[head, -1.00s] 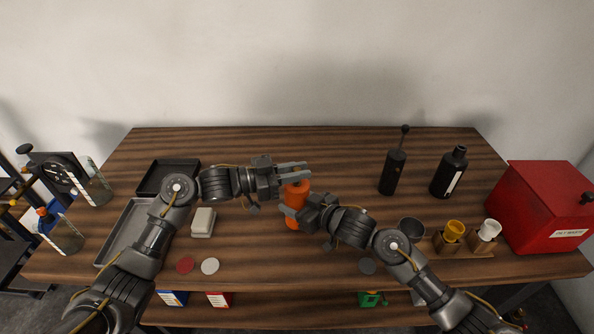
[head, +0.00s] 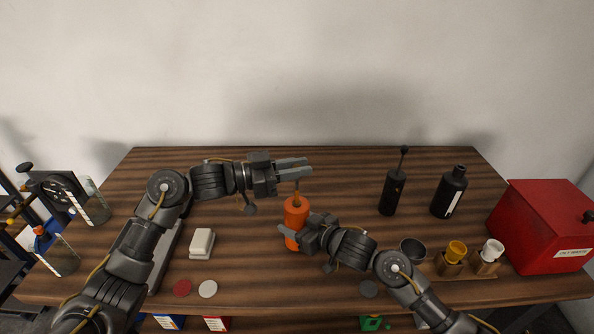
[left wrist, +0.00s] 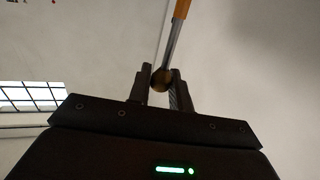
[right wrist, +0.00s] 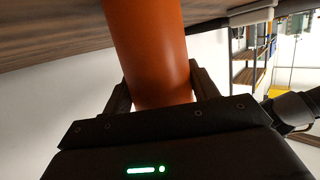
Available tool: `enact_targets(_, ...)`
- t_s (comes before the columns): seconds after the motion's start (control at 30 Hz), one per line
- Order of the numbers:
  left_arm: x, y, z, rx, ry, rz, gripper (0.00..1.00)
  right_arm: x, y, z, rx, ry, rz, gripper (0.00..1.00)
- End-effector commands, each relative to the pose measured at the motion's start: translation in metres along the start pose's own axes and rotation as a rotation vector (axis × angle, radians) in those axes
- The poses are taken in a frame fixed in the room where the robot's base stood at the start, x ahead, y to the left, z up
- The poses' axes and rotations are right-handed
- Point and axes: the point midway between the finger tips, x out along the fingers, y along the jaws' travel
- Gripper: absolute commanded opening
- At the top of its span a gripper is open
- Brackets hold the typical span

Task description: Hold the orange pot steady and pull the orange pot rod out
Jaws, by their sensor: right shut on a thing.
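The orange pot (head: 296,214) stands upright on the wooden table, near its middle. My right gripper (head: 287,236) is shut around its lower body; the right wrist view shows the orange wall (right wrist: 150,55) between the fingers. My left gripper (head: 296,168) is above the pot, shut on the ball end (left wrist: 160,79) of the orange pot rod (head: 297,187). The left wrist view shows its thin metal shaft and an orange section farther along. The rod shows between the left fingers and the pot's top; I cannot tell whether its lower end is still inside.
A black pot with a rod (head: 393,190) and a black bottle (head: 450,190) stand at the back right. A red box (head: 545,225), a dark cup (head: 412,250) and yellow and white cups are on the right. A white block (head: 202,243) lies left. The table behind the pot is clear.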

Motion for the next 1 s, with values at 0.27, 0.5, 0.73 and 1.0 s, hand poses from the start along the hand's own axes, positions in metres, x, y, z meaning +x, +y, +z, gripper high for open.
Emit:
enact_targets(0.27, 0.000, 0.000, -0.001, 0.003, 0.002, 0.000, 0.38, 0.000, 0.000, 0.005, 0.001, -0.010, 0.000, 0.09)
enact_targets(0.5, -0.007, -0.001, 0.000, 0.003, 0.000, -0.002, 0.38, 0.000, -0.001, 0.005, 0.001, -0.010, 0.000, 0.09)
enact_targets(0.73, -0.050, -0.001, 0.001, 0.004, -0.003, -0.003, 0.38, 0.000, -0.001, 0.005, 0.001, -0.011, -0.001, 0.09)
enact_targets(1.0, -0.101, 0.000, -0.001, 0.003, -0.001, -0.003, 0.38, 0.000, -0.001, 0.005, 0.001, -0.011, -0.002, 0.09)
